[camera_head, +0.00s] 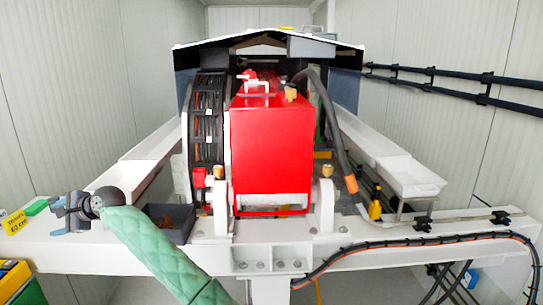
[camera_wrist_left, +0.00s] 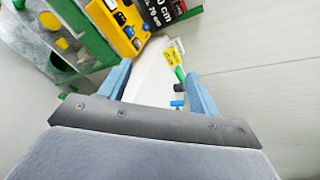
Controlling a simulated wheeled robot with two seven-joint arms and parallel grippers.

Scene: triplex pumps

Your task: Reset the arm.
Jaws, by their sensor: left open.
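My left gripper (camera_head: 58,213) is at the left end of the white frame beam (camera_head: 85,250), at the end of my arm in its green padded sleeve. Its fingers point left, toward a green block (camera_head: 36,207) and a yellow label (camera_head: 15,222). In the left wrist view the two blue fingers stand wide apart with nothing held between them (camera_wrist_left: 157,88). Past them lie the white beam surface, the yellow label (camera_wrist_left: 175,57) and a small blue item (camera_wrist_left: 178,104). I cannot tell whether the gripper touches the beam. My right gripper is not in view.
A red pump unit (camera_head: 272,150) stands in the middle of the white frame. A dark tray (camera_head: 168,222) sits beside my left arm. A black cable (camera_head: 430,241) runs along the right beam. A yellow case (camera_wrist_left: 118,25) and green rack (camera_wrist_left: 85,32) lie beyond the fingers.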

